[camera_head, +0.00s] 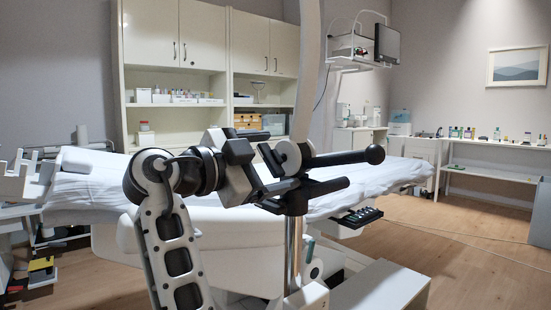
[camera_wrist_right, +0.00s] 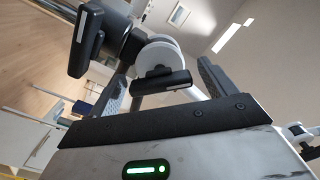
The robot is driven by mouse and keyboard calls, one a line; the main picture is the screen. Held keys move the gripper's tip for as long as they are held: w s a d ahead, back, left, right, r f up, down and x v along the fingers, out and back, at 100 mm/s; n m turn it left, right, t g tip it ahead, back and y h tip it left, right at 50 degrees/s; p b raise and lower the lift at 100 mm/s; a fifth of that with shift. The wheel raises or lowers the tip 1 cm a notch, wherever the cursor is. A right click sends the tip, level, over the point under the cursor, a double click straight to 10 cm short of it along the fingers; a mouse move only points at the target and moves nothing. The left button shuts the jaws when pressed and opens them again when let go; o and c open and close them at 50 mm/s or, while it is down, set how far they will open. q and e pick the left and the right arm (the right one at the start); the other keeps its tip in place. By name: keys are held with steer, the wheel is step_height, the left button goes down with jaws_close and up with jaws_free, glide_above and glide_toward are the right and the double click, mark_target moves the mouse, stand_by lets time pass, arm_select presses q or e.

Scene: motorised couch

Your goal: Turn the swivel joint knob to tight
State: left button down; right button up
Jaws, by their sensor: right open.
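A jointed fixture with a white round disc (camera_head: 297,157) and a long black handle (camera_head: 345,158) stands on a metal post in the middle of the head view. In the right wrist view the white disc (camera_wrist_right: 165,56) is ahead of the gripper. A short black bar (camera_wrist_right: 160,82), seemingly the swivel joint knob, is in front of the disc. My right gripper (camera_head: 281,178) is at the fixture; in the wrist view its open fingers (camera_wrist_right: 163,88) are either side of the black bar. I cannot tell whether they touch it. The knob's setting is unreadable. My left gripper is out of view.
The white-covered couch (camera_head: 210,215) spreads behind the fixture. A black hand control (camera_head: 358,217) hangs at its right side. Cabinets (camera_head: 265,45) and a side table (camera_head: 500,172) line the walls. The floor (camera_head: 460,255) at right is largely clear.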

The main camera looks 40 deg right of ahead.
steer(key=c, duration=1)
